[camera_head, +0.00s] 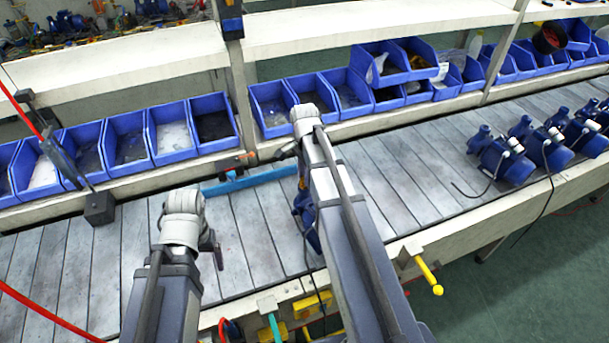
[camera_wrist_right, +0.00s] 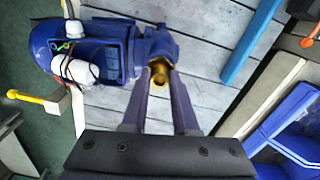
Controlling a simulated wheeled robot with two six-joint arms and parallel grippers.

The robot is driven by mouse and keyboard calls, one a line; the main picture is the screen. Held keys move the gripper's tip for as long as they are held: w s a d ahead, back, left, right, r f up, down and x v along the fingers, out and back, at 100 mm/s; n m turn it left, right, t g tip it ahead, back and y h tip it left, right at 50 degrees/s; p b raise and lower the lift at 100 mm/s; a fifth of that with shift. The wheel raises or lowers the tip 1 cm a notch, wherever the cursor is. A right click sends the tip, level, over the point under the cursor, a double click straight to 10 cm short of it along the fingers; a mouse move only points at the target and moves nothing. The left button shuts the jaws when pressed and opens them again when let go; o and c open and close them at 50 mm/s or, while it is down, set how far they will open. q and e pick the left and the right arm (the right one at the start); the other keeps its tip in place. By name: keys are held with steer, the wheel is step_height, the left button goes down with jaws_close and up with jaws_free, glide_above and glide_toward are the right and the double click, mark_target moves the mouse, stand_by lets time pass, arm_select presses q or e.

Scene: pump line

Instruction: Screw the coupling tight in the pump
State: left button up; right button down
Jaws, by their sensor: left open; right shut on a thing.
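The blue pump (camera_head: 306,212) lies on the slatted work surface, mostly hidden behind my right arm in the head view. In the right wrist view the pump (camera_wrist_right: 132,48) fills the upper left, with its wiring box open. The brass coupling (camera_wrist_right: 158,76) is at the pump's port, between the fingers of my right gripper (camera_wrist_right: 160,83), which is shut on it. I cannot tell how deep the coupling sits. My left gripper (camera_head: 213,248) is open and empty above the surface, left of the pump and apart from it.
A blue bar (camera_head: 245,181) lies behind the pump. Blue bins (camera_head: 125,140) line the back. Several other pumps (camera_head: 505,160) stand at the right. A yellow handle (camera_head: 430,276) sticks out from the front edge.

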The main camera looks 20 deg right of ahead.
steer(key=shift+m, duration=1.8)
steer(key=m, duration=0.3)
steer(key=c, duration=0.8)
jaws_free()
steer(key=shift+o, duration=0.2)
steer(key=n, duration=0.3)
steer(key=shift+n, duration=0.3)
